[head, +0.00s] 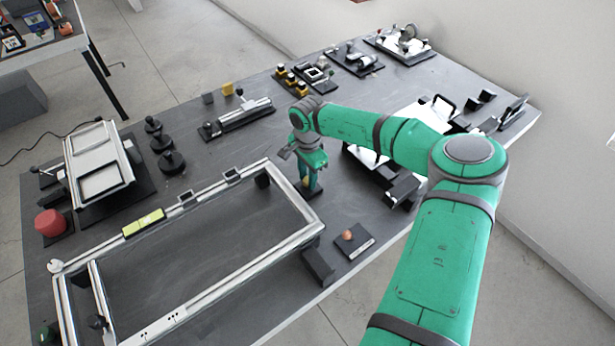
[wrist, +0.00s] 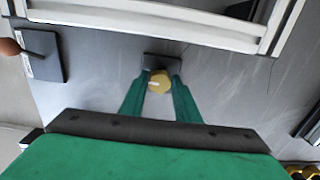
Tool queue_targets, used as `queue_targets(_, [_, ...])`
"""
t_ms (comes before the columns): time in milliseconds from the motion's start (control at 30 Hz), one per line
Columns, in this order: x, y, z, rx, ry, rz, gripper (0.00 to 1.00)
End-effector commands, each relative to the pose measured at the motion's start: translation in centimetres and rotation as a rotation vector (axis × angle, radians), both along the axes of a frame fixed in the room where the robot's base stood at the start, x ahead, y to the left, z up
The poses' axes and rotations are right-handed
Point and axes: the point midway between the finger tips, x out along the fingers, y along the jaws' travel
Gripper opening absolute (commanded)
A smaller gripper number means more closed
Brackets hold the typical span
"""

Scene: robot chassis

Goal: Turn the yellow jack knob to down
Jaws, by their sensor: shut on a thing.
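The yellow jack knob (wrist: 159,82) sits on a small dark base plate (wrist: 161,60) on the table, beside the metal frame's outer edge. It has a pale mark on its face. My gripper (wrist: 160,88) has its two green fingers on either side of the knob and is shut on it. In the head view my gripper (head: 309,178) points down at the right end of the frame. Only a little of the yellow knob (head: 306,182) shows there between the fingers, and the rest is hidden.
The large metal frame (head: 225,184) lies left of my gripper. A plate with an orange ball (head: 348,235) is in front. Black parts (head: 402,189) stand to the right. A black rail device (head: 237,118) and yellow-topped parts (head: 292,80) lie behind.

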Motion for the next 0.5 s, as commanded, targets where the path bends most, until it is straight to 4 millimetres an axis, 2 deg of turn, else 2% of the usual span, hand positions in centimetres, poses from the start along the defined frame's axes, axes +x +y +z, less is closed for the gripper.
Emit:
queue_targets(433, [0.02, 0.04, 0.11, 0.001, -0.001, 0.011, 0.07])
queue_targets(467, [0.02, 0.04, 0.11, 0.001, -0.001, 0.011, 0.31])
queue_targets(500, [0.01, 0.05, 0.11, 0.001, -0.001, 0.011, 0.41])
